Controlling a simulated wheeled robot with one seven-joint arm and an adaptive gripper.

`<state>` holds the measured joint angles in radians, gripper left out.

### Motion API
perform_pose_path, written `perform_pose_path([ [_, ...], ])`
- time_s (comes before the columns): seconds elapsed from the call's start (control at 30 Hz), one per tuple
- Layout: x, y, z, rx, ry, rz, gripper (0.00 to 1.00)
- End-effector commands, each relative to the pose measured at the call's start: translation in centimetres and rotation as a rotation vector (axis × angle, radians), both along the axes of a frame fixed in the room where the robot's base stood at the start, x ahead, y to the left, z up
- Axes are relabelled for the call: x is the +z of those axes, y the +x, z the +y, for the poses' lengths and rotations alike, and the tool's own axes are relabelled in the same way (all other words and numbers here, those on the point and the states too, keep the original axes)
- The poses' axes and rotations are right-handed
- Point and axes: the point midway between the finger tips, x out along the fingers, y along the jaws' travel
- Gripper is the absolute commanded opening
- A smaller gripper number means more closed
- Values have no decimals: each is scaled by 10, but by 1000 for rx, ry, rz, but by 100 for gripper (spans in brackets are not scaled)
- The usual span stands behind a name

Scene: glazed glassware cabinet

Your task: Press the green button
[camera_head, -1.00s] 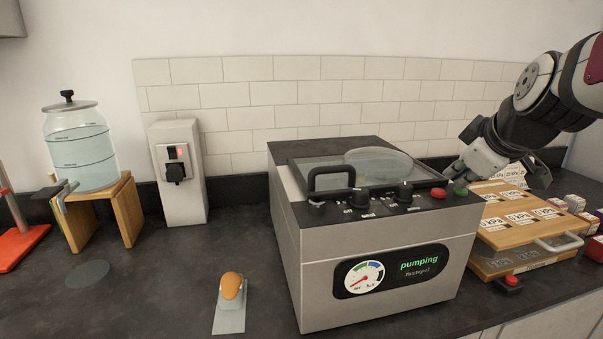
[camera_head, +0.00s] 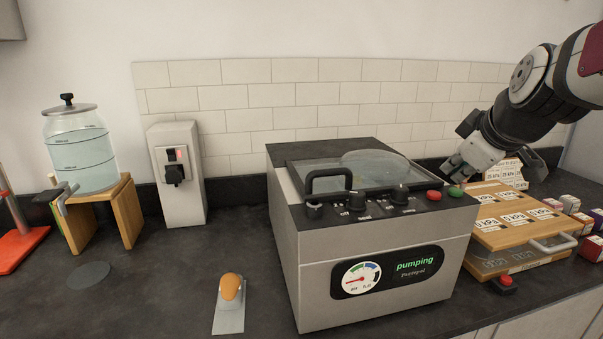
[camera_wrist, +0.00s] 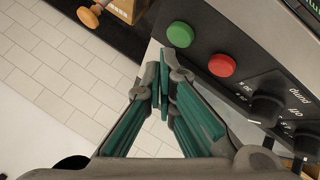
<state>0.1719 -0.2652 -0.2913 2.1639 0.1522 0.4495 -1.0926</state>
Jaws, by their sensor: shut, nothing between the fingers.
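The green button (camera_head: 456,192) is a round cap at the right end of the dark control strip on top of the grey machine (camera_head: 380,238). It shows in full in the wrist view (camera_wrist: 180,34). A red button (camera_head: 434,195) sits to its left in the head view and also shows in the wrist view (camera_wrist: 222,65). My gripper (camera_head: 449,172) is shut and empty, just above and behind the green button, with a small visible gap. In the wrist view its fingertips (camera_wrist: 165,64) lie just below the green button in the picture.
Black knobs (camera_head: 401,195) and a lid handle (camera_head: 328,182) stand on the machine's top. The counter front left of the machine is mostly clear.

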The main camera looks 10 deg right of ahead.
Motion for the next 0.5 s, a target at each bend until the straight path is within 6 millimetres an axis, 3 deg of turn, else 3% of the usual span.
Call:
perform_pose_path([
  [0.27, 3, 0, 0, 1, -1, 0, 0],
  [0.5, 24, -1, 0, 1, -1, -1, 0],
])
